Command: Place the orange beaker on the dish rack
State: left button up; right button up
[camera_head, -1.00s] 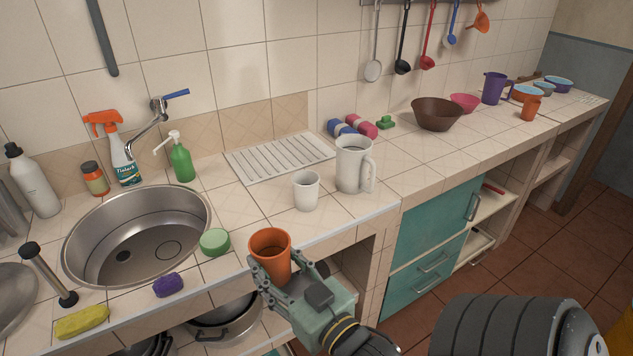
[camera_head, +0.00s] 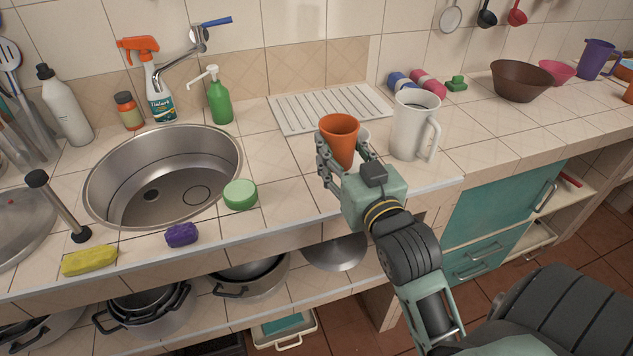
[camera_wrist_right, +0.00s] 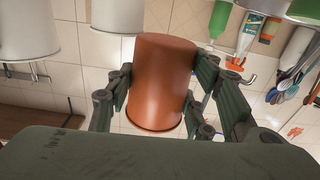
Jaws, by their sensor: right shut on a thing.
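The orange beaker (camera_head: 339,136) is upright in my right gripper (camera_head: 343,165), above the counter's front edge. The fingers are shut on it from both sides; the beaker also shows between the fingers in the right wrist view (camera_wrist_right: 160,85). The dish rack (camera_head: 330,107), a white slatted tray, lies flat and empty on the counter behind the beaker. My left gripper is in neither view.
A white mug (camera_head: 363,136) is partly hidden behind the beaker. A white pitcher (camera_head: 411,130) stands to the right of the beaker. A green soap bottle (camera_head: 220,103) is left of the rack. A green sponge (camera_head: 240,194) lies by the sink (camera_head: 165,180).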

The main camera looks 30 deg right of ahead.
jog(key=w+a+f, duration=0.1)
jog(key=w, duration=0.1)
jog(key=w+f, duration=0.1)
jog(key=w, duration=0.1)
jog(key=w+a+f, duration=0.1)
jog(key=w+f, duration=0.1)
jog(key=shift+w+a, duration=0.1)
jog(key=shift+a, duration=0.2)
jog(key=shift+f, duration=2.05)
jog(key=shift+f, duration=0.1)
jog(key=o, duration=1.6)
jog(key=shift+o, duration=0.2)
